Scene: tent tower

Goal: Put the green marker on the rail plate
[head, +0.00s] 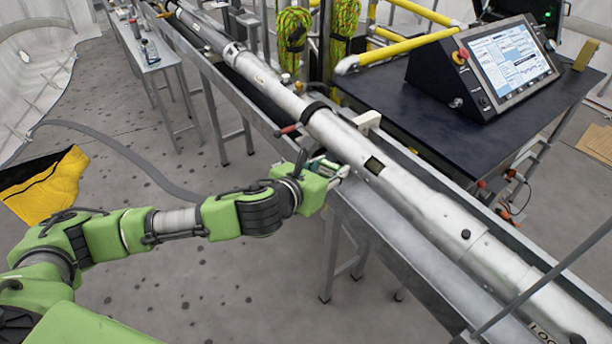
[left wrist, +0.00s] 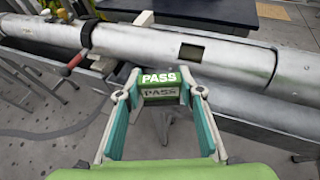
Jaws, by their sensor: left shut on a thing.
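The green marker (left wrist: 160,77) reads PASS in white on its lit face, and a shaded face below also reads PASS. My left gripper (left wrist: 160,93) is shut on it, with a finger on either side. In the head view my left gripper (head: 338,172) is at the near side of the long silver tube, above the rail's near edge; the marker is mostly hidden there by the gripper. The flat grey metal of the rail (head: 398,258) runs below and along the tube; I cannot tell a separate plate on it. My right gripper is not in view.
The silver tube (head: 425,205) with a dark square opening lies along the rail. A red-handled tool (head: 288,130) juts out left of my gripper. A dark table (head: 420,115) with a touchscreen console (head: 505,65) stands behind. The floor in front is open.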

